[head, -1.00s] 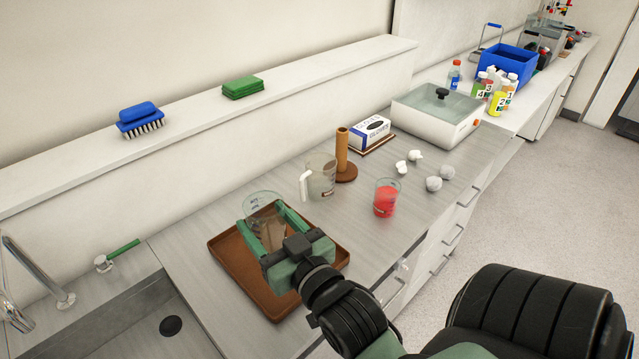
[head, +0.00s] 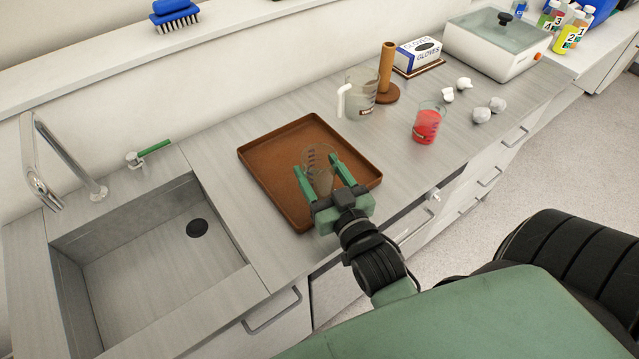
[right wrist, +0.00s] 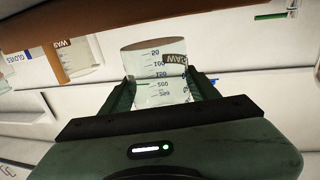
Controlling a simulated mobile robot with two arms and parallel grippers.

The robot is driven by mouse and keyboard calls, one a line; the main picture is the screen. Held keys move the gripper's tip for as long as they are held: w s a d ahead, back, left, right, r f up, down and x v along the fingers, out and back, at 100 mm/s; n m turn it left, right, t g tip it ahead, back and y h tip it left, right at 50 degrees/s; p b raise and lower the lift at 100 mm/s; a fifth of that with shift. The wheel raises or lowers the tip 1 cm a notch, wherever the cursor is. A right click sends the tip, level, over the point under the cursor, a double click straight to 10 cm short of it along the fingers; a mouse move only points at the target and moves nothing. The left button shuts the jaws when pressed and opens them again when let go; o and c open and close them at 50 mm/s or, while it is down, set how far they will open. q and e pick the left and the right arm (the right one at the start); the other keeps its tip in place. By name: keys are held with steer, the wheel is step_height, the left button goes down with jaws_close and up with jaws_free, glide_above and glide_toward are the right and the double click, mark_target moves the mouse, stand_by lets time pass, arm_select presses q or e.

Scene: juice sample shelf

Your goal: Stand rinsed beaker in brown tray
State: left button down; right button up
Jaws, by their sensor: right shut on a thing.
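My right gripper (head: 318,170) is shut on a clear glass beaker (head: 319,158), one green finger on each side of it. The brown tray (head: 262,150) lies flat on the counter right of the sink, and the beaker is over its right part. The beaker looks about upright; whether its base touches the tray floor is hidden by the gripper. In the right wrist view the beaker (right wrist: 158,65) sits between the fingers, with printed graduations and a partly visible label. My left gripper is not in view.
The sink (head: 150,250) is at the left. Behind and right of the tray stand a white-handled jug (head: 361,98), a brown post (head: 386,70), a beaker of red liquid (head: 428,124) and crumpled white pieces (head: 481,115). The tray's left part is empty.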

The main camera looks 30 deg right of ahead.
mark_target(319, 185)
step_height(319, 185, down, 4)
steer(key=shift+f, duration=0.15)
stand_by(0.3)
steer(key=shift+f, duration=0.15)
steer(key=o, duration=1.7)
steer(key=shift+o, duration=0.2)
steer(key=s, duration=0.3)
steer(key=s+a+b, duration=0.1)
steer(key=s, duration=0.3)
steer(key=s+b, duration=0.1)
steer(key=s, duration=0.2)
steer(key=shift+s+a, duration=0.15)
steer(key=shift+s, duration=0.05)
steer(key=shift+s+a+r+b, duration=0.1)
steer(key=shift+s+r+b, duration=0.05)
steer(key=shift+s, duration=0.25)
steer(key=shift+s+r+b, duration=0.1)
steer(key=shift+s+b, duration=0.05)
steer(key=shift+s, duration=0.25)
